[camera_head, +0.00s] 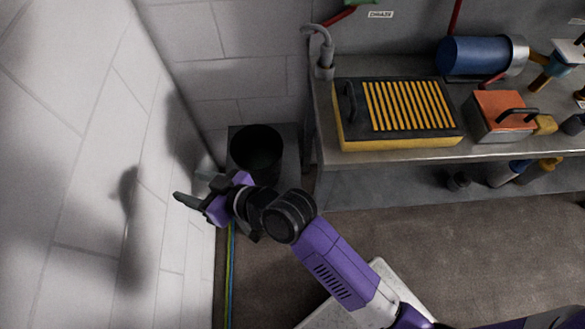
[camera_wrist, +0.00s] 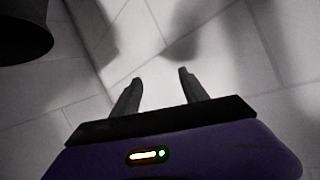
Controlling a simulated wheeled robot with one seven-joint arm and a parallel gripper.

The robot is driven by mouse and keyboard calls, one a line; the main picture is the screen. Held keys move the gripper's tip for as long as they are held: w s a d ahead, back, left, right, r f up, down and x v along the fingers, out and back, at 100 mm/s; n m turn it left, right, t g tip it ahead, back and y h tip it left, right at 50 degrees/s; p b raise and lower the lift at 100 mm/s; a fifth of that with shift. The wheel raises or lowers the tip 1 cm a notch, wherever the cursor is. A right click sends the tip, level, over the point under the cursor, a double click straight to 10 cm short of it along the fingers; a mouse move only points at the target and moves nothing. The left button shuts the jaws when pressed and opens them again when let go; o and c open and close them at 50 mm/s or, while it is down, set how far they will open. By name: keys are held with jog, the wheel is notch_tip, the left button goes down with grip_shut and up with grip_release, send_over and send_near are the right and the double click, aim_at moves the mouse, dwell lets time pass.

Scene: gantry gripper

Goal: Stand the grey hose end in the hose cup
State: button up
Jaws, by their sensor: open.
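The grey hose end (camera_head: 318,38) is a hooked grey piece at the back left corner of the bench. Its lower part goes down into a small grey upright cup (camera_head: 325,73), which looks like the hose cup. It looks upright there; how deep it sits is hidden. My gripper (camera_head: 189,187) is open and empty, well to the left of and below the cup in the head view, close to the left wall. In the wrist view, my gripper's two fingers (camera_wrist: 160,79) are apart with only pale wall blocks beyond. Neither hose end nor cup shows there.
A black bin (camera_head: 257,147) stands just right of my gripper, and a dark round shape, probably this bin, shows in the wrist view (camera_wrist: 24,32). The bench (camera_head: 390,158) carries a yellow-black slatted box (camera_head: 385,141), a red-topped box (camera_head: 500,108) and a blue cylinder (camera_head: 470,56).

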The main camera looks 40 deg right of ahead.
jog(key=s+d+f+m+t+h, duration=0.1)
jog(key=s+d+m, duration=0.15)
jog(key=s, duration=0.25)
jog(key=s+d+f+m+h, duration=0.1)
jog(key=s+d+h, duration=0.15)
jog(key=s, duration=0.25)
jog(key=s+d+r+t+h, duration=0.1)
jog(key=s+d+r, duration=0.4)
jog(key=s, duration=0.5)
jog(key=s+d+r+t+h, duration=0.1)
jog(key=s+d+r+h, duration=0.1)
jog(key=s+d+r, duration=0.4)
jog(key=s+d, duration=0.3)
jog(key=s, duration=0.2)
jog(key=shift+d+n, duration=0.35)
